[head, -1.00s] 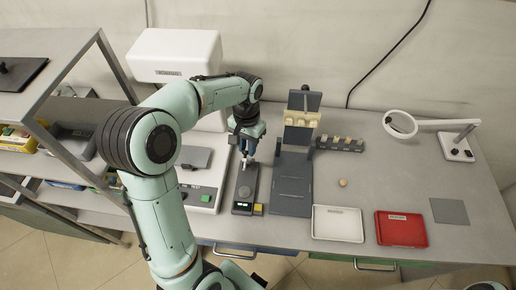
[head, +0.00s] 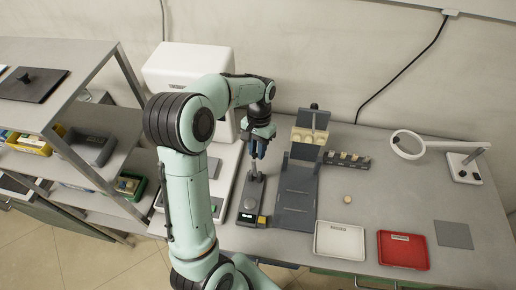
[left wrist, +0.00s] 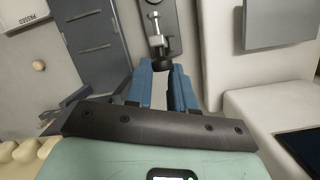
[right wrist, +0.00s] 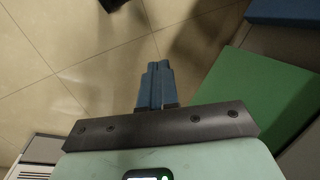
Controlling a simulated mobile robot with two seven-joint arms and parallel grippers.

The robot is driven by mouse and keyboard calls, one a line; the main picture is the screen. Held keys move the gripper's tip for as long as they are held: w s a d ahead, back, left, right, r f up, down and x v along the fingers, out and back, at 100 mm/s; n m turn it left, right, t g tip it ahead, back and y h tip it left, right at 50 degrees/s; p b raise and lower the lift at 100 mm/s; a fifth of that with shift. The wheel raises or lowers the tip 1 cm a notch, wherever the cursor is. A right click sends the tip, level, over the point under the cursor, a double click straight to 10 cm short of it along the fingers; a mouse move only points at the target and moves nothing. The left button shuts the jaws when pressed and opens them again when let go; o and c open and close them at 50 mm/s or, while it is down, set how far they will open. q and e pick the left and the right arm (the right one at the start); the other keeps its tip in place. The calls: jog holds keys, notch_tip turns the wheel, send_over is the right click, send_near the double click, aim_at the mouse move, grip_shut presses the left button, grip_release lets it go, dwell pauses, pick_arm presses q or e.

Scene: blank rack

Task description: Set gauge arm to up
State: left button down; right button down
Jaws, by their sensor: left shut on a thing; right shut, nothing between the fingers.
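The gauge (head: 248,205) is a narrow dark base on the table with a lit display at its front end. Its silver arm (head: 255,168) rises from the rear part of the base and looks steep in the head view. In the left wrist view the silver arm (left wrist: 154,28) ends in a black knob (left wrist: 162,63) at my fingertips. My left gripper (head: 259,150) is shut on this knob, above the back of the gauge; its blue fingers also show in the left wrist view (left wrist: 162,68). My right gripper (right wrist: 156,68) is shut and empty above the floor.
A dark stand (head: 296,190) is close right of the gauge, and a white machine (head: 205,195) is close left. A yellow block (head: 262,220) touches or nearly touches the gauge's front. White (head: 340,252) and red (head: 403,262) trays lie at right. Table around the round piece (head: 347,199) is clear.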

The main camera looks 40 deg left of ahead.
pick_arm(q)
jog(key=shift+s+a+f, duration=0.2)
jog(key=shift+s+a, duration=0.05)
jog(key=shift+s, duration=0.05)
jog(key=c, duration=1)
grip_release()
jog(key=shift+a, duration=0.15)
jog(key=v, duration=1.3)
jog(key=shift+w+r, duration=0.1)
jog(key=shift+r, duration=0.1)
